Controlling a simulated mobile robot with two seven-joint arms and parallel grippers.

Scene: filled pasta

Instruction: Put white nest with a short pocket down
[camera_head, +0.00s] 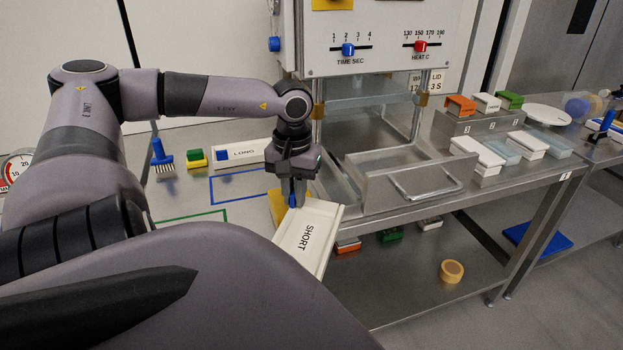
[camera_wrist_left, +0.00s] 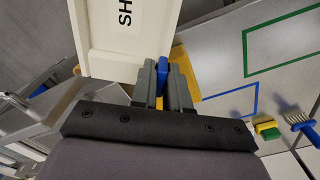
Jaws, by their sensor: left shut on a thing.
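The white nest with the word SHORT (camera_head: 318,218) is tilted in the head view, with its near end out past the table's front edge. In the left wrist view the white nest (camera_wrist_left: 100,45) shows only in part, cut off by the top edge. My left gripper (camera_head: 297,203) points down at its far end. In the left wrist view my left gripper (camera_wrist_left: 163,70) is shut on a blue tab (camera_wrist_left: 162,72) at the nest's end. Whether the nest touches the table is unclear. My right gripper is not in view.
A yellow piece (camera_head: 276,207) lies beside the gripper. Blue (camera_head: 240,172) and green (camera_head: 190,217) outlines mark bare tabletop to the left. A white LONG nest (camera_head: 245,153), a small brush (camera_head: 161,155) and a green-yellow block (camera_head: 196,158) stand behind. The press tray (camera_head: 375,190) is close on the right.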

